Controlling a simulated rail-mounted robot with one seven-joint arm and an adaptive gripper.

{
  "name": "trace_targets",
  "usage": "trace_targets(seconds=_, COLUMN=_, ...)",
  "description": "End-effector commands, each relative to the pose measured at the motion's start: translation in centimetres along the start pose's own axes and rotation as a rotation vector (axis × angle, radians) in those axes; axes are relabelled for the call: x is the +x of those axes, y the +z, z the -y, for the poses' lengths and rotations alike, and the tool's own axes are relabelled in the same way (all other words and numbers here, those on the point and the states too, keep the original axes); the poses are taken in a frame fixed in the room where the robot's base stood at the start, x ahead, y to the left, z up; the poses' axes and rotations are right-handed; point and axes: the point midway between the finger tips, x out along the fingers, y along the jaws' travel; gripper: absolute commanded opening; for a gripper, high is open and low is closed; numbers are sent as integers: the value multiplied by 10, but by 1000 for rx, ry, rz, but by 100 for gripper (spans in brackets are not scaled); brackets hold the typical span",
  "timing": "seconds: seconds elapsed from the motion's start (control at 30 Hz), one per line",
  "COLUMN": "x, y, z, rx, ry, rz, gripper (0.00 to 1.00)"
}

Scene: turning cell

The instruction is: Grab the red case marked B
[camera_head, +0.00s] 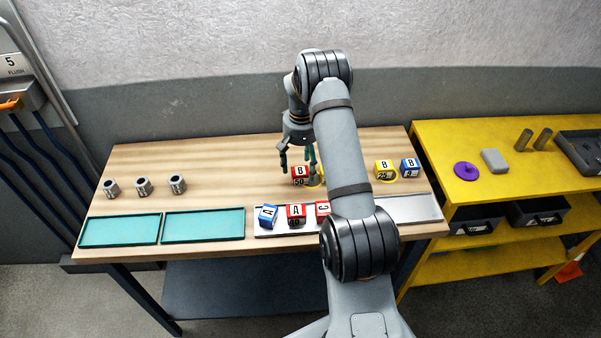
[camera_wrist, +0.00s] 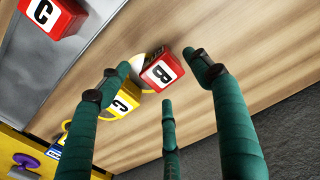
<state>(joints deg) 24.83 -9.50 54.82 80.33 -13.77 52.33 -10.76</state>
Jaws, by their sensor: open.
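The red case marked B (camera_head: 299,176) stands on the wooden table in the head view, just below my gripper's fingers. In the wrist view the red case (camera_wrist: 161,74) shows its B label and lies between the spread fingers, beyond their tips. My gripper (camera_head: 297,158) is open and empty, above and close to the case. Its green fingers also show in the wrist view (camera_wrist: 160,85). I cannot tell whether any finger touches the case. A yellow case marked C (camera_wrist: 122,106) sits right beside the red one, partly behind a finger.
A blue case (camera_head: 268,216), a red A case (camera_head: 296,213) and a red C case (camera_head: 323,209) stand on a grey plate. A yellow B case (camera_head: 385,170) and a blue case (camera_head: 410,167) stand to the right. Teal trays (camera_head: 203,225) and metal parts (camera_head: 143,186) are at left.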

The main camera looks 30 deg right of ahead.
Motion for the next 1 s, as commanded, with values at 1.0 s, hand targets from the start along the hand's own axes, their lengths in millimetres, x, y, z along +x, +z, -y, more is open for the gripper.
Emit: trace_targets(seconds=1.0, x=39, y=-1, z=2, rx=-2, ry=0, rz=-1, gripper=38)
